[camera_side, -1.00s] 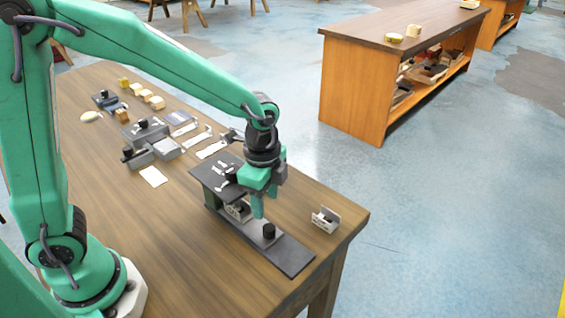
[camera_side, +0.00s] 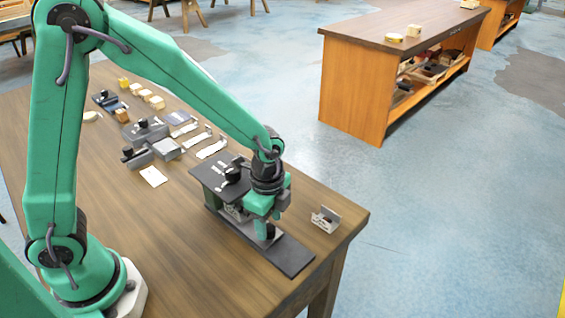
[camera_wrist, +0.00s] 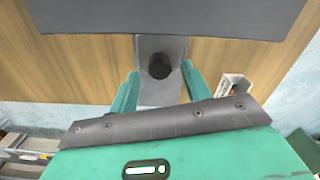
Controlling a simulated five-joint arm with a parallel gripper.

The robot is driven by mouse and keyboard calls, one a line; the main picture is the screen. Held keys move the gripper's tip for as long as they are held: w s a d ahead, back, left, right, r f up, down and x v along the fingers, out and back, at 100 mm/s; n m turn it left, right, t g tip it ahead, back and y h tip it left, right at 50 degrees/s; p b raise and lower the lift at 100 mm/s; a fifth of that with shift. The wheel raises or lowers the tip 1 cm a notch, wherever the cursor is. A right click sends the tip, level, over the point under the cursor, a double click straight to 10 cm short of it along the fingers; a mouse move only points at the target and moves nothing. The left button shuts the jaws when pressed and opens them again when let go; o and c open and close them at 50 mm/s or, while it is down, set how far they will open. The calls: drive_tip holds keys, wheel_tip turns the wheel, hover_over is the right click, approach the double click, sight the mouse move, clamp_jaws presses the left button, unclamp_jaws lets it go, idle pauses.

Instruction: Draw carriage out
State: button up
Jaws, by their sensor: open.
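The carriage is a grey slide with an upright black knob. In the wrist view the grey slide (camera_wrist: 150,47) comes out from under a broad dark slab, and its black knob (camera_wrist: 159,67) stands between my fingertips. In the side view the knob (camera_side: 268,231) is partly hidden by my finger, over the long dark base plate (camera_side: 286,256). My gripper (camera_side: 265,232) points down at the knob. Its two green fingers are apart, one on each side of the knob, with visible gaps in the wrist view (camera_wrist: 162,73). The fixture's dark top plate (camera_side: 208,173) lies left of my gripper.
A small metal bracket (camera_side: 325,219) stands right of the fixture, near the table edge. Grey blocks (camera_side: 166,149), pale cards (camera_side: 153,177) and several wooden blocks lie farther back on the left. Table in front of the fixture is clear.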

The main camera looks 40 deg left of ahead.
drive_tip(key=shift+f, duration=1.05)
clamp_jaws()
